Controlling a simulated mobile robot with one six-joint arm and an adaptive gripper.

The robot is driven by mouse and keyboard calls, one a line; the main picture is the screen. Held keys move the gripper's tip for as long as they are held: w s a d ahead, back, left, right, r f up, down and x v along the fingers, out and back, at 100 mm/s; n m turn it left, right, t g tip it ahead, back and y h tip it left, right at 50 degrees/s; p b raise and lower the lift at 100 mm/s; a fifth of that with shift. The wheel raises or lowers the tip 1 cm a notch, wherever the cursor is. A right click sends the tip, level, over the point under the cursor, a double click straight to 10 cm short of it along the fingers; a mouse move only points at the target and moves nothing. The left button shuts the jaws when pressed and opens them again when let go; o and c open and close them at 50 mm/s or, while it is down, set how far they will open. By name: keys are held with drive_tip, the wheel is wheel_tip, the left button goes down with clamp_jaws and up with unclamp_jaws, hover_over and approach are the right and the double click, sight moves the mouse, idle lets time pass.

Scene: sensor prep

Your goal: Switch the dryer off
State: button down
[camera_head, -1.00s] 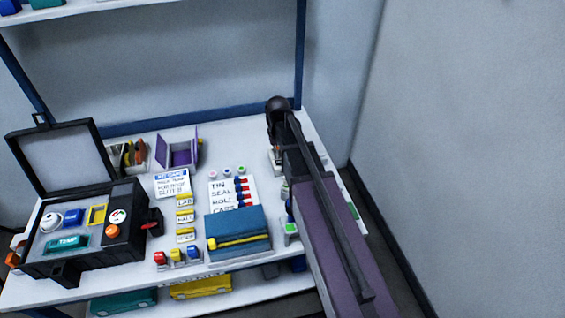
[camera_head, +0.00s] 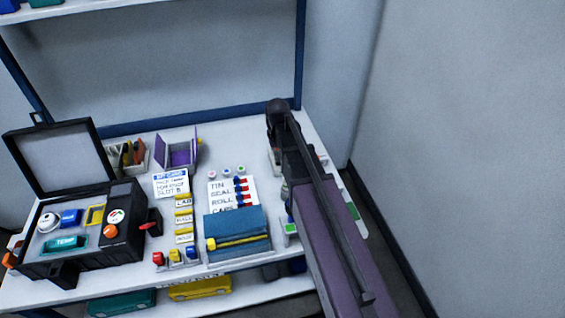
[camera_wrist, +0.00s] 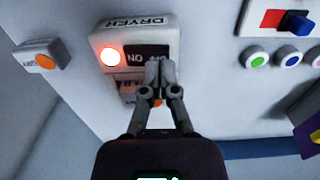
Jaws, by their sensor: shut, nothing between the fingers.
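The dryer box (camera_wrist: 104,44) is light-coloured and marked DRYER in the wrist view, with a glowing orange-red lamp (camera_wrist: 110,56) at its left. Beside the lamp is a dark panel (camera_wrist: 134,57) marked OFF and ON. My gripper (camera_wrist: 159,64) is shut and empty, its fingertips over the right part of this panel. The fingers hide the switch itself, so I cannot tell its position or whether they touch it. In the head view my arm hides the gripper and most of the dryer's area.
A small box with an orange button (camera_wrist: 44,61) is left of the dryer; coloured round pieces (camera_wrist: 289,57) are to its right. In the head view, an open black case (camera_head: 45,268), a teal box (camera_head: 235,224) and label cards (camera_head: 171,184) crowd the table. A wall stands at right.

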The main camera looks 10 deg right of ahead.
drive_tip(key=shift+f+b, duration=0.7)
idle(0.6)
drive_tip(key=shift+r, duration=0.15)
drive_tip(key=shift+r+p, duration=3.4)
drive_tip(key=shift+p, duration=0.15)
drive_tip(key=shift+s, duration=0.1)
drive_tip(key=s, duration=1.7)
wheel_tip(320, 180, up, 19)
drive_tip(key=w+p, duration=0.1)
drive_tip(key=p, duration=1.8)
drive_tip(key=shift+r, duration=0.2)
